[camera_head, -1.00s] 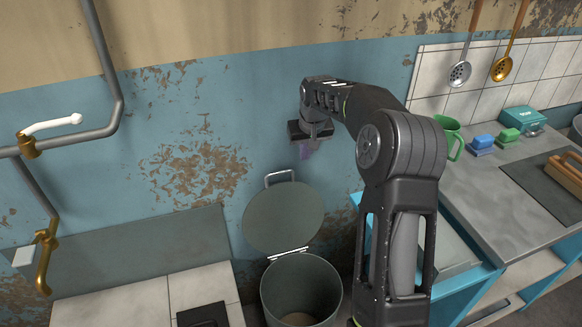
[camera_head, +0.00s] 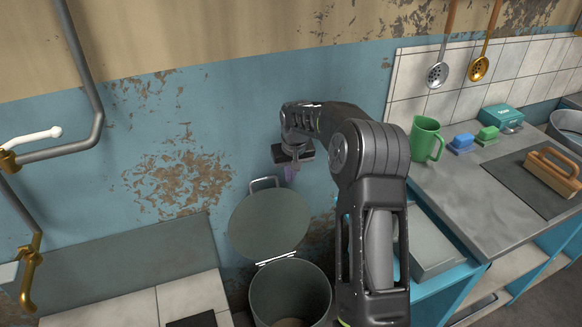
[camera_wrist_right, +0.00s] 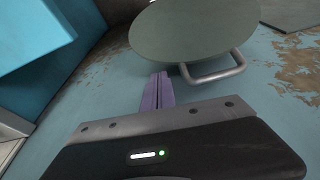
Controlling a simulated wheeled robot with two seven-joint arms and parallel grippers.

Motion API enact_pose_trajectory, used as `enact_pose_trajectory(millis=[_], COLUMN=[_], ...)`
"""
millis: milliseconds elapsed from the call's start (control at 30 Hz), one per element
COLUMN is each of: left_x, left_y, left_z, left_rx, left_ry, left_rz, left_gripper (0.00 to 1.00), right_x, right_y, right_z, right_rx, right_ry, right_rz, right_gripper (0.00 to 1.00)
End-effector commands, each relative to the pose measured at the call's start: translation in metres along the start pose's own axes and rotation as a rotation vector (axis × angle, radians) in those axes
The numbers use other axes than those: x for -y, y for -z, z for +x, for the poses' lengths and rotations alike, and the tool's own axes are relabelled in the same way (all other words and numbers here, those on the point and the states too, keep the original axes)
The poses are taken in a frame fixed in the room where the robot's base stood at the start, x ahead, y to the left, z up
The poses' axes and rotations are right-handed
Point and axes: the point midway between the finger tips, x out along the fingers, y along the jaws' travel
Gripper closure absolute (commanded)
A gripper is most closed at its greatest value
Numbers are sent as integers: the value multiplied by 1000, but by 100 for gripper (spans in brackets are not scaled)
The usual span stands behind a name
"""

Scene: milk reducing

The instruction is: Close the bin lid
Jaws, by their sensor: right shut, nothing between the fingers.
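The bin (camera_head: 290,293) is a grey-green round can on the floor by the wall, open at the top. Its round lid (camera_head: 268,224) stands raised on the hinge, tilted back toward the wall, with a metal handle (camera_head: 264,183) at its upper edge. My right gripper (camera_head: 290,175) is above and to the right of the lid, near the handle. In the right wrist view its purple fingers (camera_wrist_right: 157,92) are together and empty, just beside the handle (camera_wrist_right: 214,72) and the lid (camera_wrist_right: 195,30). I see no contact. My left gripper is out of view.
A counter with a green mug (camera_head: 425,138), sponges (camera_head: 462,143) and a wooden-handled tool (camera_head: 552,172) stands at the right. Pipes (camera_head: 75,146) run along the left wall. A low tiled surface (camera_head: 130,305) lies left of the bin.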

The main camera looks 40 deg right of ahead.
Motion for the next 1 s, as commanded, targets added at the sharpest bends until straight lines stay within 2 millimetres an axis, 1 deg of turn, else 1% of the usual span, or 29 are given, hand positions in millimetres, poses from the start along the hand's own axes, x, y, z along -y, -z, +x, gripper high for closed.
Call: enact_pose_trajectory(millis=[33, 100, 200, 300, 433, 767, 867, 1000], left_x=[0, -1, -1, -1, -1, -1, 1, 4], left_y=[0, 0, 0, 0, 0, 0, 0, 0], left_z=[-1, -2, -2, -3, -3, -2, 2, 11], left_rx=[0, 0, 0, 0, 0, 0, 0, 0], left_ry=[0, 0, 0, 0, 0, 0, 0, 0], left_rz=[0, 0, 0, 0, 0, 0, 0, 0], left_gripper=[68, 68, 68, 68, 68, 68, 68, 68], right_x=[0, 0, 0, 0, 0, 0, 0, 0], right_y=[-1, -1, 0, 0, 0, 0, 0, 0], right_z=[10, 20, 32, 40, 43, 43, 44, 44], right_rx=[4, 3, 1, 1, 0, -3, -13, -44], right_ry=[0, 0, -1, 0, 0, 0, 1, 3], right_rz=[0, 1, 0, 0, 0, 0, 0, 1], right_gripper=[100, 100, 100, 100, 100, 100, 100, 100])
